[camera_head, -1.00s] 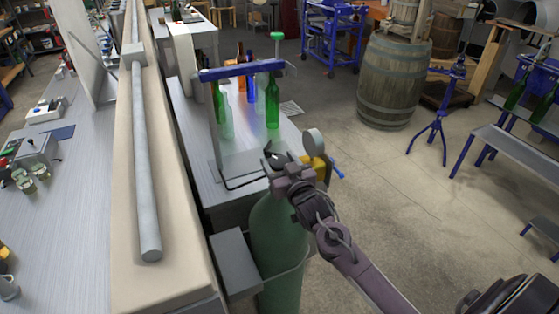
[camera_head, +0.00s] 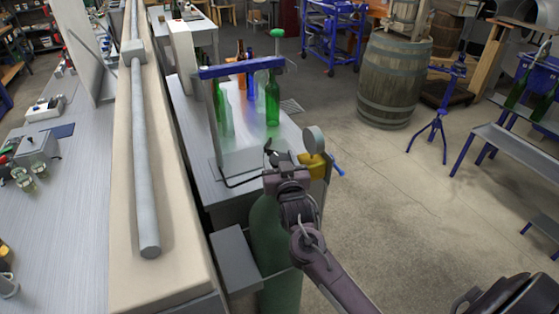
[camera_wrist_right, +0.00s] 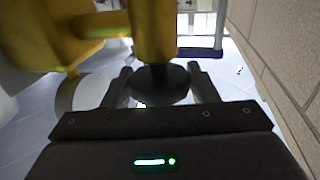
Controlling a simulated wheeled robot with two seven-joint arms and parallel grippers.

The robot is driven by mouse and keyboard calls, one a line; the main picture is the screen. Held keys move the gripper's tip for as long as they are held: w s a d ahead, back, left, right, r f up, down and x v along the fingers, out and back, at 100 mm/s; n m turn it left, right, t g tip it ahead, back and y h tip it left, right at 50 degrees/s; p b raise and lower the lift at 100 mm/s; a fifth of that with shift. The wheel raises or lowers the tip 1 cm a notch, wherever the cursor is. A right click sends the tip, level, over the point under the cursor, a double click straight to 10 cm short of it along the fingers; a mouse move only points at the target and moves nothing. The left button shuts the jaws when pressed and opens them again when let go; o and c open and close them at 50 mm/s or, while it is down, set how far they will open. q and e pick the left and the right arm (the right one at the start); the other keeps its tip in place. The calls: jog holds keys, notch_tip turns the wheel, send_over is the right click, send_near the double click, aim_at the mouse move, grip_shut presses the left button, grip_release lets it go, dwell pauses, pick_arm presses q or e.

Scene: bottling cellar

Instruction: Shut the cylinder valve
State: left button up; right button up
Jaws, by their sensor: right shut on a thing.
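The green gas cylinder (camera_head: 265,235) stands upright beside the bench, partly hidden by my right arm. Its yellow valve body (camera_head: 315,166) carries a round gauge (camera_head: 314,138) and a blue outlet at the right. My right gripper (camera_head: 279,160) is at the cylinder top. In the right wrist view the black valve knob (camera_wrist_right: 160,88) sits between the two fingers, under the yellow body (camera_wrist_right: 152,30), and the gripper is shut on it. In the head view the gripper hides the knob. My left gripper is not in view.
A bench with bottles and a blue-topped frame (camera_head: 240,70) stands just behind the cylinder. A beige ledge with a grey pipe (camera_head: 143,170) runs along the left. A grey box (camera_head: 236,258) adjoins the cylinder. Floor to the right is open up to the barrel (camera_head: 393,85) and blue stand (camera_head: 437,125).

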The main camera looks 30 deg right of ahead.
jog(key=shift+m+g+h, duration=1.1)
jog(key=shift+m+h, duration=0.5)
jog(key=shift+h, duration=0.7)
jog(key=o, duration=0.7)
jog(key=shift+a, duration=0.1)
jog(key=shift+s+a+f+b, duration=0.1)
jog(key=shift+s+a+b, duration=0.1)
jog(key=shift+s+b, duration=0.2)
jog(key=b+v, duration=0.2)
jog(key=v, duration=0.4)
jog(key=shift+s+a, duration=0.3)
